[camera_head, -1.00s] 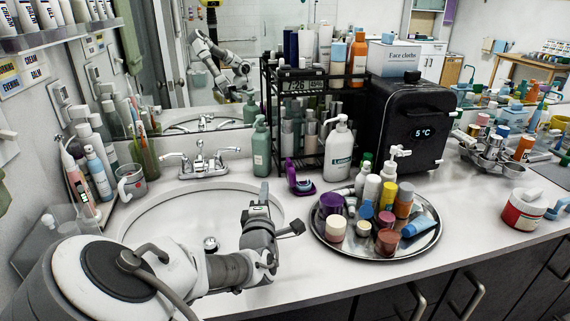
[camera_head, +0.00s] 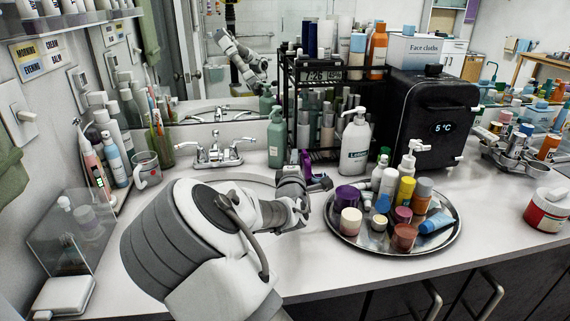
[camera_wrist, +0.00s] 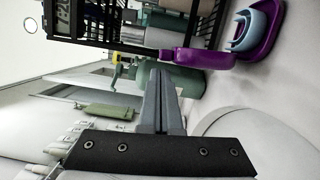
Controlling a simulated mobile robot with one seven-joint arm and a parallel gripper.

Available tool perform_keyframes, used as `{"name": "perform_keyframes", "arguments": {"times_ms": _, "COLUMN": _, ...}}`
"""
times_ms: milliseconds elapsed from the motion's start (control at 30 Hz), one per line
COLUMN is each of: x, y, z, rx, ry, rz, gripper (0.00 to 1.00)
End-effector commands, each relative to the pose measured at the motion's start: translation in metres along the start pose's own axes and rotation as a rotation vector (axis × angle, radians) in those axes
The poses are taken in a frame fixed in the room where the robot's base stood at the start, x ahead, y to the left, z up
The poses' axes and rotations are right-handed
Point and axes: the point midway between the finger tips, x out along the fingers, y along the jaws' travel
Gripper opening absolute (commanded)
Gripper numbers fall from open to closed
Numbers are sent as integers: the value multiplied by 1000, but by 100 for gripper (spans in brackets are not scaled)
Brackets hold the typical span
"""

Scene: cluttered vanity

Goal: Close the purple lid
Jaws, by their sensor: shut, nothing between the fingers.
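The purple lid (camera_head: 306,160) stands raised on the counter in front of the black rack, partly behind my arm in the head view. In the wrist view the lid (camera_wrist: 197,59) extends from a purple base (camera_wrist: 271,36), so the case is open. A light blue curved piece (camera_wrist: 243,30) sits in the base. My gripper (camera_wrist: 161,75) is shut and empty. Its fingertips point toward the lid and appear just short of it in the wrist view; I cannot tell if they touch. In the head view my gripper (camera_head: 291,176) is beside the lid, its fingertips hard to make out.
A round metal tray (camera_head: 350,238) crowded with bottles and jars stands right of my gripper. A green pump bottle (camera_head: 277,142), a white lotion bottle (camera_head: 354,148) and the black rack (camera_head: 292,110) stand close behind. The sink (camera_head: 235,179) lies beneath my arm.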

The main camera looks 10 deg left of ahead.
Motion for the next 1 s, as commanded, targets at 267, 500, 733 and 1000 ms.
{"name": "perform_keyframes", "arguments": {"times_ms": 267, "x": 1, "y": 0, "z": 5, "rx": 1, "ry": 0, "rz": 0, "gripper": 0}}
{"name": "perform_keyframes", "arguments": {"times_ms": 500, "x": 1, "y": 0, "z": 5, "rx": 7, "ry": 0, "rz": -1, "gripper": 0}}
{"name": "perform_keyframes", "arguments": {"times_ms": 733, "x": 2, "y": 2, "z": 10, "rx": 49, "ry": -1, "rz": -12, "gripper": 0}}
{"name": "perform_keyframes", "arguments": {"times_ms": 1000, "x": 3, "y": 2, "z": 12, "rx": 86, "ry": 0, "rz": -21, "gripper": 0}}
